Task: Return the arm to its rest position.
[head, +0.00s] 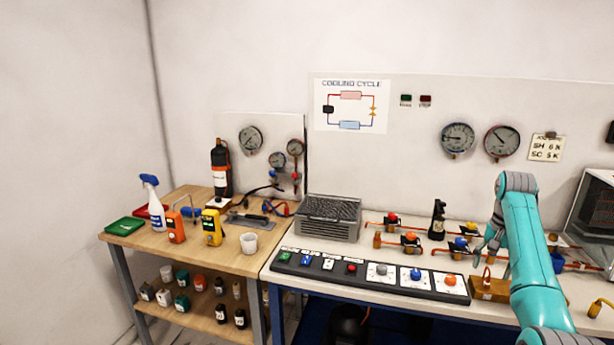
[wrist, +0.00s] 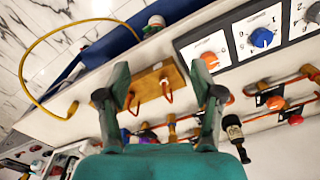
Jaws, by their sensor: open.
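My teal arm reaches in from the lower right of the head view, rises over the bench and bends down at the wrist. My gripper (head: 488,252) hangs above the right part of the bench, partly hidden by the arm. In the wrist view my gripper (wrist: 160,68) has its two dark green fingers spread wide with nothing held between them. Beyond the fingertips is a wooden block (wrist: 150,88) with copper hooks on it. The block (head: 490,290) also shows beside my arm in the head view. I cannot tell the exact gap between fingers and block.
A panel of knobs and buttons (head: 372,277) runs along the bench front. Valves on copper pipes (head: 405,242) and a dark bottle (head: 437,220) stand behind it. A grey box (head: 330,217) is farther left. A yellow hose (wrist: 42,48) curves beside the bench. The air above the bench's left part is clear.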

